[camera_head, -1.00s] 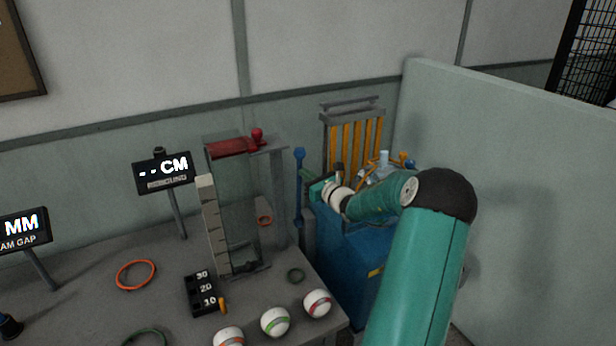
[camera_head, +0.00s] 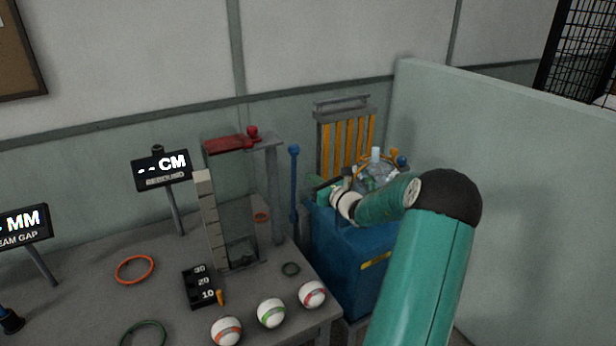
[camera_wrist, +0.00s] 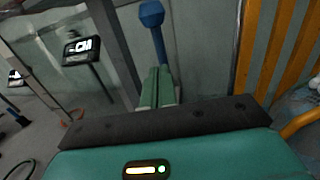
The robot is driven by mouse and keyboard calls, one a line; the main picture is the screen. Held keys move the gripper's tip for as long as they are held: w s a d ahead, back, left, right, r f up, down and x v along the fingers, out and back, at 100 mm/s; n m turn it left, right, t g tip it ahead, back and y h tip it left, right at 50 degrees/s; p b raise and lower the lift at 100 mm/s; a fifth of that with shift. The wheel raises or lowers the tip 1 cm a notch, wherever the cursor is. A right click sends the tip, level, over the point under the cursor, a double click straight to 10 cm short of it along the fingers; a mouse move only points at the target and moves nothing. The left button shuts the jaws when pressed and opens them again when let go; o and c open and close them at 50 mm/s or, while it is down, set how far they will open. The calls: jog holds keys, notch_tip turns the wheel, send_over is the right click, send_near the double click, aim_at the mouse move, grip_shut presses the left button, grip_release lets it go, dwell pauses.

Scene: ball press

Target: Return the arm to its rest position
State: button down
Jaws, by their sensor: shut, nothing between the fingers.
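My gripper (camera_wrist: 157,88) shows in the wrist view with its two green fingers side by side, shut and empty. In the head view my green arm reaches up from the lower right and bends left at a black elbow. Its gripper end (camera_head: 322,190) is over the blue cabinet, beside the blue-knobbed lever (camera_head: 294,190), and is small and partly hidden there. In the wrist view the blue knob (camera_wrist: 151,14) stands just beyond the fingertips; I cannot tell whether they touch.
The ball press (camera_head: 237,205) stands on the grey table, left of the blue cabinet (camera_head: 345,265). Three striped balls (camera_head: 271,312) lie at the table's front edge. An orange ring (camera_head: 134,270) lies at left. A pale partition (camera_head: 520,180) rises close to the right of my arm.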

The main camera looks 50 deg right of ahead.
jog(key=s+f, duration=0.1)
jog(key=s, duration=0.6)
jog(key=shift+s+a, duration=0.25)
jog(key=shift+a, duration=0.1)
jog(key=shift+a, duration=0.1)
